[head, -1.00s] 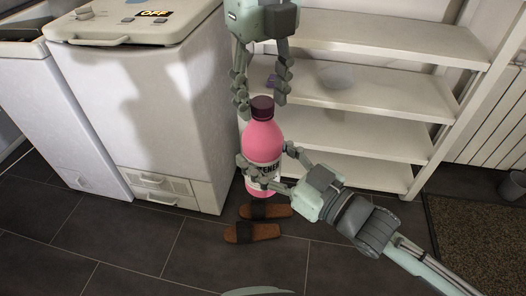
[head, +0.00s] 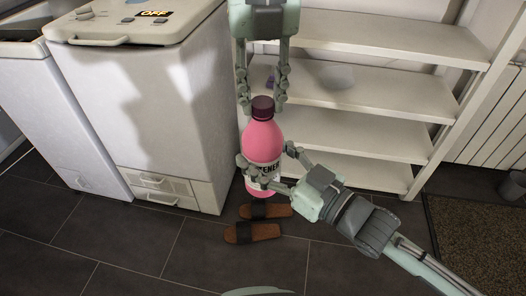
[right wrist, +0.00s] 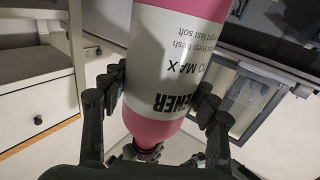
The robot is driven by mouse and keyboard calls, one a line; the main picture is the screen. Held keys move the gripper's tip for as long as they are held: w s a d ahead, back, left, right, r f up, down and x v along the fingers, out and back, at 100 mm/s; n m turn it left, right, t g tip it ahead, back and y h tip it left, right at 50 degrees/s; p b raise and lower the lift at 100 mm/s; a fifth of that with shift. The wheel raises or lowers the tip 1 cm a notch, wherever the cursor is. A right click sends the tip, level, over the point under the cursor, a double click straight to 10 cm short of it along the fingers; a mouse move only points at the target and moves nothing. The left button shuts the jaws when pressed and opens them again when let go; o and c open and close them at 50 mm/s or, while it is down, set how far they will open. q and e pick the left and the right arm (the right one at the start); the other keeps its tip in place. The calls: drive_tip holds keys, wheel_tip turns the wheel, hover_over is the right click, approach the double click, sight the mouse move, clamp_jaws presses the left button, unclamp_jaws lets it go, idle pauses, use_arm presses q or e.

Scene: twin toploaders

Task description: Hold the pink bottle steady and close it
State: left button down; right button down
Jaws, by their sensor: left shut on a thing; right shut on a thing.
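The pink bottle (head: 262,142) stands upright, clear of the floor as far as I can tell, with a white label and a dark cap (head: 262,106) on its neck. My right gripper (head: 265,172) is shut around the bottle's label, one finger on each side. In the right wrist view the bottle (right wrist: 160,125) appears upside down between the fingers of that gripper (right wrist: 165,95). My left gripper (head: 262,100) points down from above with its fingers on either side of the cap, shut on it. Its fingertips show dimly around the cap low in the right wrist view.
White toploader washers (head: 160,110) stand at the left, one marked OFF. White shelves (head: 350,130) stand behind the bottle. Brown slippers (head: 255,232) lie on the dark tiled floor below it. A mat (head: 480,250) lies at the right.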

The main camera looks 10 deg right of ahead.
use_arm(q)
drive_tip(key=m, duration=0.7)
drive_tip(key=shift+m, duration=0.4)
use_arm(e)
drive_tip(key=shift+r, duration=0.1)
use_arm(q)
drive_tip(key=m, duration=0.4)
drive_tip(key=shift+m, duration=0.4)
drive_tip(key=m, duration=0.5)
drive_tip(key=shift+f, duration=0.1)
drive_tip(key=m, duration=0.9)
drive_tip(key=shift+m, duration=0.3)
drive_tip(key=m, duration=0.4)
drive_tip(key=shift+m, duration=0.4)
drive_tip(key=m, duration=0.3)
drive_tip(key=shift+m, duration=0.3)
drive_tip(key=c, duration=1.1)
unclamp_jaws()
drive_tip(key=shift+o, duration=0.2)
